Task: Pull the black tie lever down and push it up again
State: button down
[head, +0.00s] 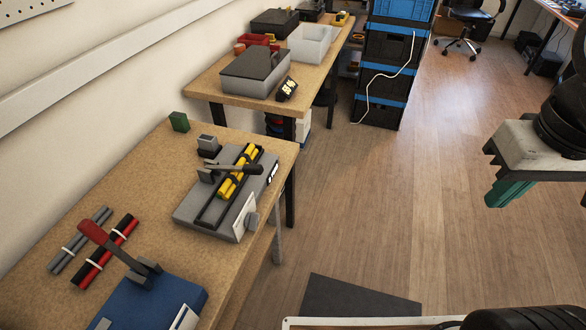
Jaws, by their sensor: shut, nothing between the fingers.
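The black tie lever (247,169) is on a grey machine (189,216) on the near table. The lever runs from a pivot block at the machine's left side across to the right, over a bundle of yellow sticks (227,187) lying in a black tray. I cannot tell its exact height above the bundle. My gripper (503,197) is at the right edge of the view, with green fingers, over the floor. It is shut and empty, well to the right of the lever and apart from it. Part of it is cut off by the frame edge.
A blue machine (140,303) with a red-handled lever (93,232) stands at the near end of the table, beside bundled grey and red-black sticks (105,252). A small green block (179,122) sits near the wall. A second table and stacked crates (385,80) stand behind.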

aim_at(248, 170)
jog(key=z, duration=1.3)
jog(key=k, duration=0.5)
jog(key=u, duration=1.45)
